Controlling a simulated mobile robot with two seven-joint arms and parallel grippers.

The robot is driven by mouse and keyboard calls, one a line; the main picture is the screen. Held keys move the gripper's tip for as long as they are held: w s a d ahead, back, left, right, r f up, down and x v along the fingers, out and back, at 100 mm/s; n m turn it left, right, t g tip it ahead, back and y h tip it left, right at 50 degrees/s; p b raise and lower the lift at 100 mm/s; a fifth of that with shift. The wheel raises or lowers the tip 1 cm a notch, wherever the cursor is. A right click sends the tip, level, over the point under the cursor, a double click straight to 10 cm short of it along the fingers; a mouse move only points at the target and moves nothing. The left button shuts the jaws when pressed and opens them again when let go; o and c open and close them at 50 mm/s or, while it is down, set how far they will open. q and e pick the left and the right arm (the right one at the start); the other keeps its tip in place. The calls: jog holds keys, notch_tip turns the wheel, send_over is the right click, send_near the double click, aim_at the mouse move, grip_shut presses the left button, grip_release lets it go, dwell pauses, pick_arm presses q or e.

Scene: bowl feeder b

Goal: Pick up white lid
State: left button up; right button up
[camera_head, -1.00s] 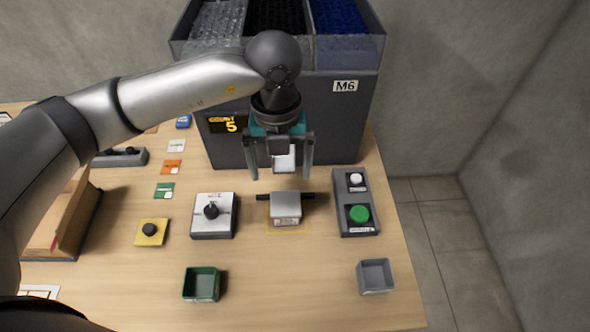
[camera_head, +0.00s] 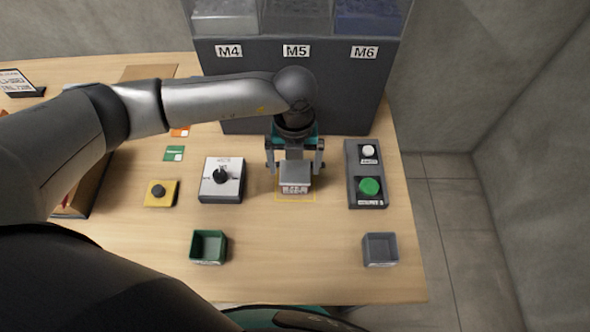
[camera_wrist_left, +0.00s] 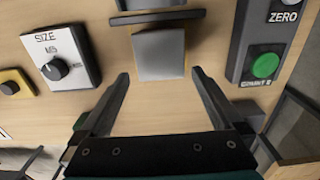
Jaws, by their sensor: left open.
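A pale grey-white square piece (camera_head: 295,172), which looks like the white lid, sits by a yellow outline on the table, with a label on its front. In the left wrist view the piece (camera_wrist_left: 160,54) shows a plain top face, with a dark bar beyond it. My left gripper (camera_head: 295,171) is open and points down over it, its fingers towards its left and right sides. In the left wrist view the fingertips of my left gripper (camera_wrist_left: 160,76) are apart, with nothing between them, just short of the piece. My right gripper is not in view.
A dial box (camera_head: 222,180) stands to the left and a panel with white and green buttons (camera_head: 353,190) to the right. A green bin (camera_head: 209,233) and a grey bin (camera_head: 380,235) stand in front. The dark feeder cabinet (camera_head: 250,100) stands behind. Bare table lies between the bins.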

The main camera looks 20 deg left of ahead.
aim_at(295, 176)
pick_arm(q)
jog(key=shift+f, duration=1.6)
jog(key=shift+c, duration=0.2)
jog(key=c, duration=1)
jog(key=shift+r, duration=0.1)
jog(key=shift+c, duration=0.2)
